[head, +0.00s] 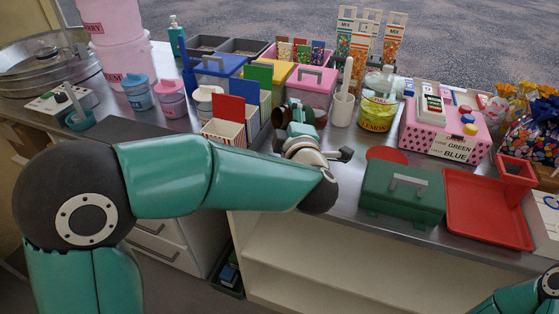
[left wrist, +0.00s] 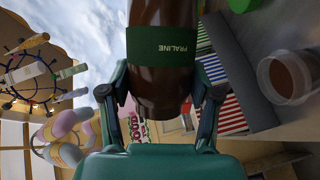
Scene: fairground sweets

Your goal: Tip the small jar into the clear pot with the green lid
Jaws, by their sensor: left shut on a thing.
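My left gripper (head: 303,122) is shut on a dark brown jar (left wrist: 160,85) with a green PRALINE band. It also shows in the head view (head: 320,118), partly hidden by the gripper, lying about on its side above the counter. The left wrist view is rolled over. It shows a clear round pot (left wrist: 288,78) with brown inside, apart from the jar. I cannot tell for sure which pot has the green lid. My right gripper is out of view.
A white cup (head: 342,110) with a scoop stands between gripper and LEMON pot. Striped boxes (head: 224,132) stand close left of the gripper. A green cash box (head: 403,193), a red tray (head: 487,209) and a pink dotted box (head: 446,131) are to the right.

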